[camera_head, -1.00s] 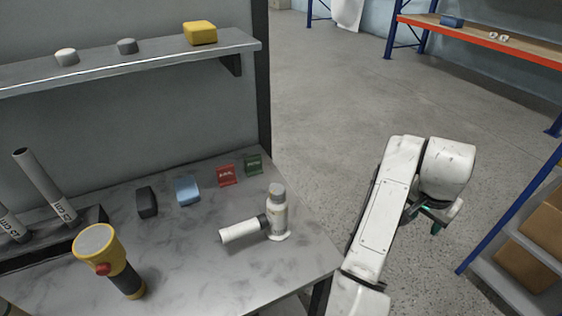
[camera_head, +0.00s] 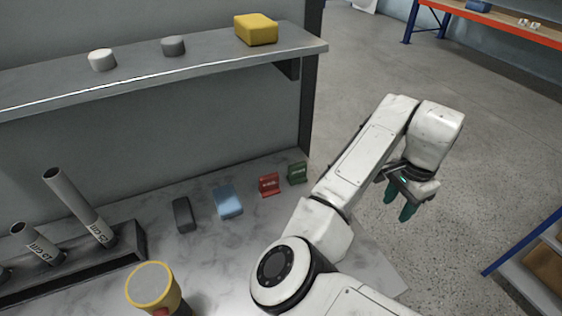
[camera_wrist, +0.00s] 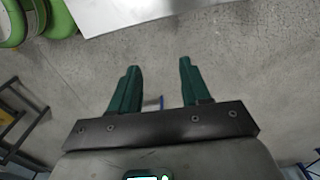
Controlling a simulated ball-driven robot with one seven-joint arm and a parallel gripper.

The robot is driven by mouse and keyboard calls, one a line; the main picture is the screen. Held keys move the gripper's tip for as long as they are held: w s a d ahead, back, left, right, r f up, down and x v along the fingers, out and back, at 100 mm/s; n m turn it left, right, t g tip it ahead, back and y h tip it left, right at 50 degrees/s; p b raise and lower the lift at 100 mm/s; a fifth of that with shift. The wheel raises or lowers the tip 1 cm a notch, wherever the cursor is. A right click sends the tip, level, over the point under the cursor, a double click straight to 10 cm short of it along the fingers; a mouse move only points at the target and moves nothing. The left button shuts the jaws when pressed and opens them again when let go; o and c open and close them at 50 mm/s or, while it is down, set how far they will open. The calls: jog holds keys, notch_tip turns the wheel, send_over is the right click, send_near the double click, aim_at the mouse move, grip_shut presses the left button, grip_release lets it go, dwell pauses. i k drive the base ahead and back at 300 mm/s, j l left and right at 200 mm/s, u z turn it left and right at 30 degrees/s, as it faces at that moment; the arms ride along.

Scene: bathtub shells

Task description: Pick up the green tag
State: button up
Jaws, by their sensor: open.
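The green tag (camera_head: 297,172) stands on the grey marbled table near its back right, just right of a red tag (camera_head: 269,184). My gripper (camera_head: 402,205) is off the table's right side, over the floor, to the right of the green tag and apart from it. Its two green fingers are spread and empty, as the wrist view (camera_wrist: 157,88) also shows. The green tag does not show in the wrist view.
On the table (camera_head: 150,202) stand a blue block (camera_head: 227,201), a black block (camera_head: 184,214), a yellow flashlight (camera_head: 152,286) and a rack with grey tubes (camera_head: 78,205). A shelf (camera_head: 130,84) with a yellow block (camera_head: 256,29) overhangs the back. My arm hides the table's right part.

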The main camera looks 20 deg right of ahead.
aim_at(297, 174)
jog(key=i+j, duration=0.3)
jog(key=i, duration=0.15)
jog(key=i+j, duration=0.3)
jog(key=i, duration=0.1)
